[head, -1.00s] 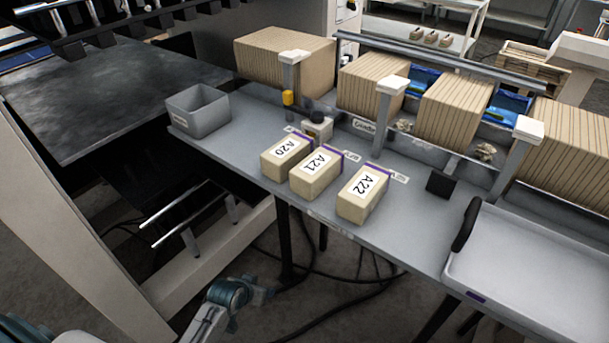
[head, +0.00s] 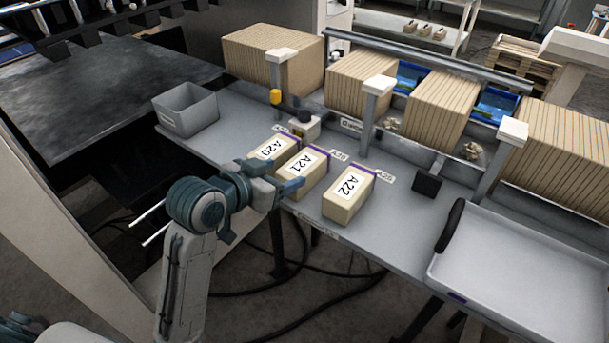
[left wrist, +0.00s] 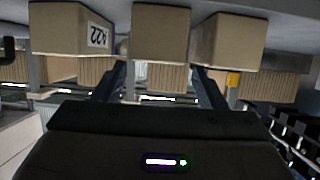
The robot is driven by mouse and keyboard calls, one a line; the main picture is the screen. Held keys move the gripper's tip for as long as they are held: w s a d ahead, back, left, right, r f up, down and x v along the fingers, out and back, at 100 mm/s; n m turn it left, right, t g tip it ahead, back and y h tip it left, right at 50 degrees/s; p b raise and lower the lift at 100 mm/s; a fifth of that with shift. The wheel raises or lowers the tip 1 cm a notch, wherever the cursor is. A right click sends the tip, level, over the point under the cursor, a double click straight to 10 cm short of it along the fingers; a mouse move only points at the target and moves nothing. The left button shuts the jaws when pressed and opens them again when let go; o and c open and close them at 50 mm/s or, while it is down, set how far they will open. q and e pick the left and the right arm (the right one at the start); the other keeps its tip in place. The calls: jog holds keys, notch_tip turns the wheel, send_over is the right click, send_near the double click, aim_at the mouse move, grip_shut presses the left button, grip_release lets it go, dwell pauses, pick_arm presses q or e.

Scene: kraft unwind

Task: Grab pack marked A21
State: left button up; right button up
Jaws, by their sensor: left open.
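The pack marked A21 (head: 309,172) is a tan block with a white label, standing between pack A20 (head: 275,148) and pack A22 (head: 348,194) on the grey bench. My left gripper (head: 274,175) is open and empty at the near side of A21, its arm hiding part of A20 and A21's near end. In the left wrist view, the middle pack (left wrist: 161,35) shows beyond and between the open fingers (left wrist: 160,85), with A22 (left wrist: 72,32) at left and another pack (left wrist: 229,40) at right. Contact with A21 cannot be told. My right gripper is not in view.
A grey bin (head: 186,109) stands at the bench's left end. A white tray (head: 500,255) is at the right. Posts (head: 370,115) and large striped cardboard stacks (head: 440,110) stand behind the packs. A small black block (head: 427,184) sits right of A22.

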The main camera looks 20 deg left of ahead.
aim_at(299, 166)
pick_arm(q)
jog(key=shift+w+d+f, duration=0.1)
jog(key=shift+w+d, duration=0.2)
jog(key=shift+w, duration=0.3)
jog(key=shift+w+d+p, duration=0.1)
jog(key=shift+w+p, duration=0.1)
jog(key=shift+p, duration=0.15)
jog(key=p+x, duration=0.2)
jog(key=x, duration=0.2)
jog(key=shift+w+d, duration=0.15)
jog(key=shift+d, duration=0.05)
jog(key=shift+w+f, duration=0.1)
jog(key=shift+w, duration=0.1)
jog(key=shift+c, duration=0.8)
jog(key=c, duration=0.7)
